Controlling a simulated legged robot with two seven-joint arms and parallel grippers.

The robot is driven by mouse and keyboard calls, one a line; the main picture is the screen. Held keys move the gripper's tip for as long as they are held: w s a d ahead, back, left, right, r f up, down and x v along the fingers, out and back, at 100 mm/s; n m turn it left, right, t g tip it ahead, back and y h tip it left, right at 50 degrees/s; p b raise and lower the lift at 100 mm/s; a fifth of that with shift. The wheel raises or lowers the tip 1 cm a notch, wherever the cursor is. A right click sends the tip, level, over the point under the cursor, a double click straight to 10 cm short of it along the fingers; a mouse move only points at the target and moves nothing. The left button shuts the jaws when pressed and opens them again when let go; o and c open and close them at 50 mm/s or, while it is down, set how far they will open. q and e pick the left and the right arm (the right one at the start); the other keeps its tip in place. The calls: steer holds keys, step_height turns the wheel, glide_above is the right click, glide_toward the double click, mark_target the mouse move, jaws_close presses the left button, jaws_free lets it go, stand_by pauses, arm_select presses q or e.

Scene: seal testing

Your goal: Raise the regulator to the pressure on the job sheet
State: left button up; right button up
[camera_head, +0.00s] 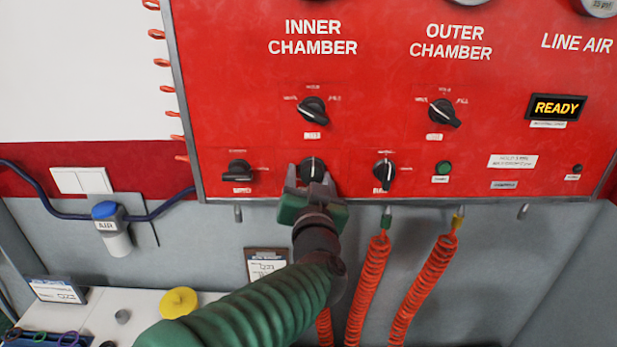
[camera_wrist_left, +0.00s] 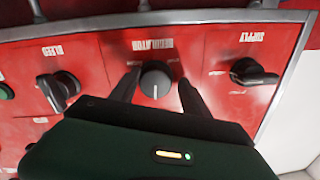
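The regulator knob (camera_head: 313,168) is a round black dial with a white pointer line, low on the red panel. It also shows in the left wrist view (camera_wrist_left: 156,80), below its upside-down REGULATOR label. My left gripper (camera_head: 311,178) is at the knob, with one finger on each side. In the left wrist view the fingers (camera_wrist_left: 158,88) look spread, with small gaps beside the knob; contact is not clear. A clipboard sheet (camera_head: 267,265), perhaps the job sheet, hangs below the panel, its writing too small to read. The gauges are mostly cut off at the top.
The supply knob (camera_head: 239,171) and bleed knob (camera_head: 384,174) flank the regulator. INNER CHAMBER (camera_head: 313,110) and OUTER CHAMBER (camera_head: 444,112) knobs sit above. The display (camera_head: 557,107) reads READY. Orange coiled hoses (camera_head: 372,275) hang below the panel, right of my arm.

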arm_select(q)
steer(key=shift+s+d+r, duration=0.1)
steer(key=shift+d, duration=0.45)
steer(key=c, duration=0.5)
steer(key=shift+d, duration=0.1)
steer(key=shift+c, duration=2.4)
steer(key=shift+a, duration=0.35)
steer(key=shift+c, duration=0.2)
steer(key=shift+r+p, duration=0.1)
steer(key=shift+p, duration=0.2)
steer(key=m+p, duration=0.2)
steer(key=p, duration=0.1)
steer(key=m+p, duration=0.2)
steer(key=p, duration=0.1)
steer(key=shift+d+r, duration=0.15)
steer(key=shift+d, duration=0.05)
steer(key=shift+f+m+p, duration=0.2)
steer(key=shift+m+p, duration=0.1)
steer(key=shift+m, duration=0.3)
steer(key=shift+a+f, duration=0.1)
steer(key=shift+f, duration=0.1)
arm_select(e)
steer(key=w+v, duration=0.1)
steer(key=v, duration=0.5)
steer(key=shift+d+r, duration=0.3)
steer(key=shift+r, duration=0.3)
